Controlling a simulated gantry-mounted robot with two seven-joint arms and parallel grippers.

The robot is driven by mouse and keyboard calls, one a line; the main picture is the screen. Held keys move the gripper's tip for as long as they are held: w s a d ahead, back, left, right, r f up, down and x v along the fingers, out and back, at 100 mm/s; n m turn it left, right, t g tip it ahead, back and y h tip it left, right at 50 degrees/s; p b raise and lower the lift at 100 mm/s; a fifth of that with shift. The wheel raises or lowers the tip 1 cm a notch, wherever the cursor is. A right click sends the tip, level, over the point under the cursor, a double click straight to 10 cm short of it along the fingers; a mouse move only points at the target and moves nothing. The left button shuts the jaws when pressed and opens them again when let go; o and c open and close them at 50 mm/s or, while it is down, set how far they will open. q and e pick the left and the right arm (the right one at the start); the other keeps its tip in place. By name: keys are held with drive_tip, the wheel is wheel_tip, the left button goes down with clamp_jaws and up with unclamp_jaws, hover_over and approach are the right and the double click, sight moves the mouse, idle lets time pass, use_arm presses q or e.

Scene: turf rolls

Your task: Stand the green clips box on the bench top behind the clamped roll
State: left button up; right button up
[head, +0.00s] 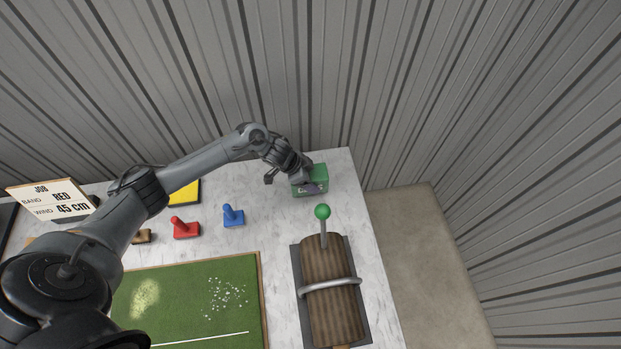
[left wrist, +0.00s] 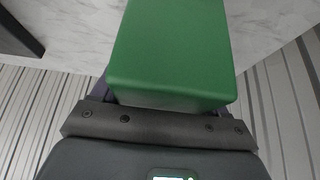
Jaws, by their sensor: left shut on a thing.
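The green clips box (head: 312,189) is at the far end of the bench top (head: 347,200), behind the clamped roll. Its lettering is partly covered by my gripper. My left gripper (head: 310,180) is shut on the green box. In the left wrist view the box (left wrist: 172,50) fills the middle, between the fingers. I cannot tell whether its base touches the bench. The clamped roll (head: 328,270) is brown and lies under a metal bar in a dark cradle. My right gripper is not in view.
A green-knobbed lever (head: 322,212) stands at the roll's far end, close in front of the box. Blue (head: 232,216) and red (head: 185,229) handled blocks and a yellow item (head: 185,193) lie left. A job sign (head: 51,199) and turf (head: 190,295) are further left. A corrugated wall rises behind.

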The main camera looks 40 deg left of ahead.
use_arm(q)
drive_tip(key=shift+f, duration=0.25)
drive_tip(key=shift+f, duration=0.1)
drive_tip(key=o, duration=1.3)
drive_tip(key=shift+f, duration=0.1)
drive_tip(key=shift+a+r, duration=0.1)
drive_tip(key=shift+r, duration=0.25)
drive_tip(key=p+v, duration=0.1)
drive_tip(key=v, duration=1)
drive_tip(key=shift+s+a+r, duration=0.1)
drive_tip(key=shift+s+r, duration=0.1)
drive_tip(key=shift+r, duration=0.1)
